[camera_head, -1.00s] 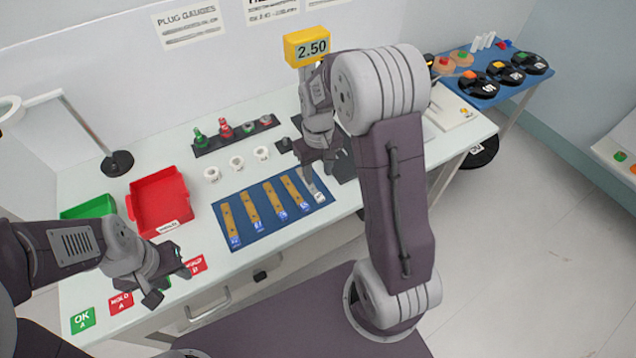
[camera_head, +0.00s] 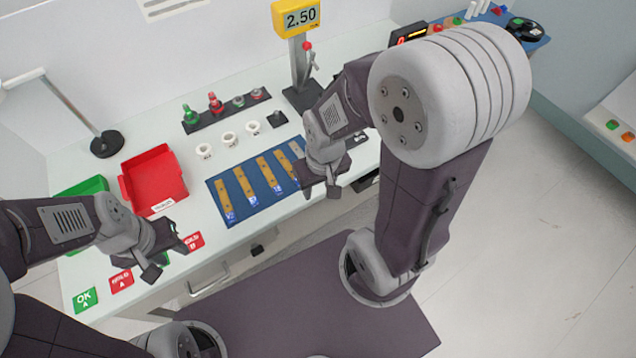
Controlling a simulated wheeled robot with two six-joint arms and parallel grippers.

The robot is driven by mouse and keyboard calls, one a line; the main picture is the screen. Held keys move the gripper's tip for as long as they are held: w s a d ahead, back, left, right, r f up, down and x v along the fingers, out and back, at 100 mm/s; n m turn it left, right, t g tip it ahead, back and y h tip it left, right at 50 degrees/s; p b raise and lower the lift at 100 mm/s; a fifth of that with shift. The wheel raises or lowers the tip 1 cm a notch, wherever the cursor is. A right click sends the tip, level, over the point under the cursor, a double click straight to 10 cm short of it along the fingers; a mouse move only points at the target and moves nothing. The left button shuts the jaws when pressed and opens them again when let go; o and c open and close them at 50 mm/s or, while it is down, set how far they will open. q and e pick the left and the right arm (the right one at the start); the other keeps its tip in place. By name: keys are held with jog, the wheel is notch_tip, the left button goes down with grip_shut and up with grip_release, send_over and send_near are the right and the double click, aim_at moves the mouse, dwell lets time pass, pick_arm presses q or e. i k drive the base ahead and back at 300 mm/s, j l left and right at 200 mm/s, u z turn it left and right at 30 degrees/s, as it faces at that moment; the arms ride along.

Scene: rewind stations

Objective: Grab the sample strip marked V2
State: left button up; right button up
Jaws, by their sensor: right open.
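Several tan sample strips with blue end labels lie side by side on a blue mat (camera_head: 234,178). The leftmost strip (camera_head: 225,199) has a label that seems to read V2, though the print is small. A paler grey strip (camera_head: 296,149) at the right end of the mat is partly hidden by my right gripper. My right gripper (camera_head: 319,190) is open, fingers pointing down, over the mat's right edge and away from the leftmost strip. My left gripper (camera_head: 167,258) looks open and empty, at the table's front edge, left of the mat.
A red tray (camera_head: 154,179) and green tray (camera_head: 89,188) stand left of the mat. OK (camera_head: 86,299) and HOLD (camera_head: 121,281) cards lie in front.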

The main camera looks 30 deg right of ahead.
aim_at(232, 217)
jog(key=l+u, duration=0.3)
jog(key=u, duration=0.2)
jog(key=k+l+u, duration=0.15)
jog(key=l+u, duration=0.15)
jog(key=u, duration=0.15)
jog(key=k+l+u, duration=0.15)
jog(key=u, duration=0.35)
jog(key=k+l+u, duration=0.2)
jog(key=u, duration=0.3)
jog(key=k+l+u, duration=0.15)
jog(key=u, duration=0.3)
jog(key=k, duration=0.05)
